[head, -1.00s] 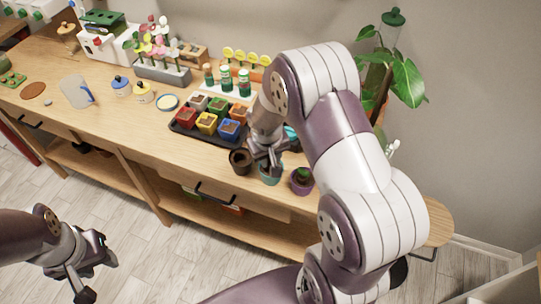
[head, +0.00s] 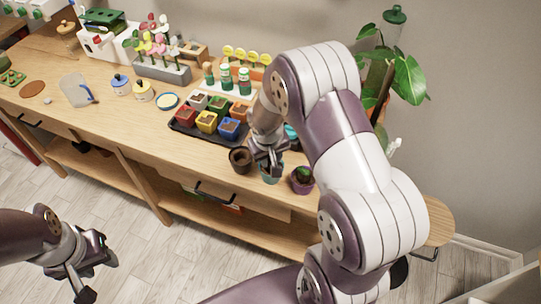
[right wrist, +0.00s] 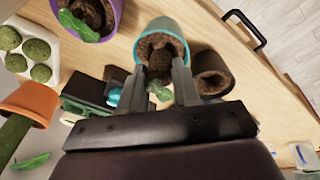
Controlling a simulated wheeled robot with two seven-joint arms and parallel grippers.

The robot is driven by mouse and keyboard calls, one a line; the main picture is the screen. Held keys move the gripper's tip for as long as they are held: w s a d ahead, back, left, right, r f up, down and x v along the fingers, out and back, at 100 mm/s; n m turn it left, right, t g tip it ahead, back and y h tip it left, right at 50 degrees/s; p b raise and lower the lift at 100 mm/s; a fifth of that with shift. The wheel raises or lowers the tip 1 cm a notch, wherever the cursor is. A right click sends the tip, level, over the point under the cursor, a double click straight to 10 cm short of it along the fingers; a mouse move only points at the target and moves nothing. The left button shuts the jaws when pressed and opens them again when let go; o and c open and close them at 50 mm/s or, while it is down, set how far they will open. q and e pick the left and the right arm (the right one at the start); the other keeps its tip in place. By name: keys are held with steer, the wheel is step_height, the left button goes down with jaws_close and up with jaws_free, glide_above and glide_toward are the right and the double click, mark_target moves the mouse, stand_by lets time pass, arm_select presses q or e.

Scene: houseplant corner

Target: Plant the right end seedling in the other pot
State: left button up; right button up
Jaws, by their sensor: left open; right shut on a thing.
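My right gripper (right wrist: 159,88) is shut on a small green seedling (right wrist: 160,91), whose leaves show between the fingers. Its dark soil plug (right wrist: 159,60) is at the hollow in the soil of the teal pot (right wrist: 168,24); I cannot tell how deep it sits. In the head view my right gripper (head: 268,168) is right over the teal pot (head: 270,180), hiding most of it. A dark brown pot (head: 240,160) with soil stands to its left, and a purple pot (head: 302,181) with a green plant to its right. My left gripper (head: 92,280) is open and empty, low over the floor.
A dark tray (head: 180,128) of several coloured pots lies behind the brown pot. Bottles (head: 243,82), a grey planter (head: 160,72) of flowers and a leafy plant (head: 408,80) stand along the back. The bench front (head: 150,150) left of the tray is clear.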

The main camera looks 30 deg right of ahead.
steer(key=shift+b+x, duration=0.7)
steer(key=shift+x, duration=0.15)
steer(key=shift+s+a, duration=0.1)
steer(key=shift+s, duration=0.05)
steer(key=o, duration=1.5)
steer(key=shift+r, duration=0.1)
steer(key=p+v, duration=0.4)
steer(key=w+d+p+v, duration=0.1)
steer(key=p+v, duration=0.1)
steer(key=shift+a+r, duration=0.1)
steer(key=shift+r, duration=0.45)
steer(key=shift+f, duration=0.1)
